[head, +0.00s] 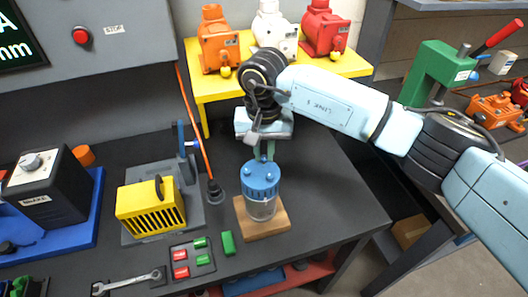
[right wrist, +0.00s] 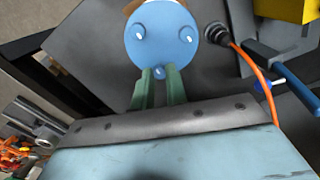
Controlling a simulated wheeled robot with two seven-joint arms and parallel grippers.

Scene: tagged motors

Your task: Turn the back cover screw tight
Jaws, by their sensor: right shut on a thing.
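The motor (head: 262,207) stands upright on a wooden block, with a clear lower body and a blue back cover (head: 260,179) on top. In the right wrist view the round blue cover (right wrist: 162,35) shows two screw heads on its far side and a small blue screw (right wrist: 159,72) at its near edge. My right gripper (head: 265,155) reaches down over the cover. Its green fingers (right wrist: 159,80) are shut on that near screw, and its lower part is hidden. My left gripper is not in view.
A wooden block (head: 277,222) lies under the motor. A yellow cage-like box (head: 150,208), a tray of red and green tags (head: 192,258), a loose green tag (head: 228,243) and a wrench (head: 128,282) are nearby. A yellow stand (head: 219,88) carries several motors behind. The table is clear right of the motor.

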